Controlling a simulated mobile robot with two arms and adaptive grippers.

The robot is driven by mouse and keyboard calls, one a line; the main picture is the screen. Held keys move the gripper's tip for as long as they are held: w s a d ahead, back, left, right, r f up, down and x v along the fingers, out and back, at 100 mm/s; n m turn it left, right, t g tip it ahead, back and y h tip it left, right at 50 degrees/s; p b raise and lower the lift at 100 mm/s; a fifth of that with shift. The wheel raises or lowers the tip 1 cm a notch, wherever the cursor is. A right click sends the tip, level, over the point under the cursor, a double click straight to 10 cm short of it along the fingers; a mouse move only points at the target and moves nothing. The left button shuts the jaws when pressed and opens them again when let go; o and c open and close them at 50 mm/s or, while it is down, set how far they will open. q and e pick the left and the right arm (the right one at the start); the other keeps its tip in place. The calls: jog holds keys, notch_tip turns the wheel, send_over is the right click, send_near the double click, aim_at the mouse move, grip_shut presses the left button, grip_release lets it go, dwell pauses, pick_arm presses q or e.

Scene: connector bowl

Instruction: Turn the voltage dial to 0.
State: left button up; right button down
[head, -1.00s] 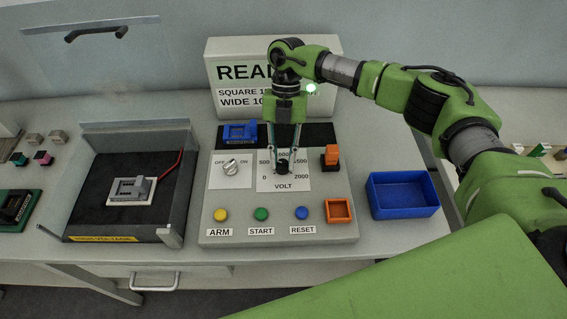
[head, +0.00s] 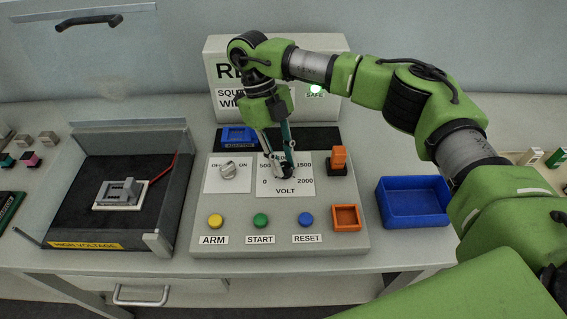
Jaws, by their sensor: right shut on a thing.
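The black voltage dial (head: 283,172) sits on a white plate (head: 301,187) on the panel, marked 0, 500, 1500 and 2000 with VOLT below. My right gripper (head: 281,166) comes down over it from above, tilted, its fingers shut on the dial. The fingers hide most of the dial, so I cannot tell where its pointer stands. The left gripper is not in view.
The grey OFF/ON knob (head: 229,171) is left of the dial. An orange part (head: 338,160) stands to its right. Yellow (head: 215,221), green (head: 261,220) and blue (head: 306,219) buttons line the front. A blue bin (head: 414,222) stands at the right.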

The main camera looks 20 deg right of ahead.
jog(key=shift+n, duration=0.6)
jog(key=shift+r, duration=0.1)
jog(key=c, duration=1.8)
grip_release()
jog(key=v, duration=1.2)
jog(key=shift+s+a, duration=0.1)
jog(key=shift+a, duration=0.2)
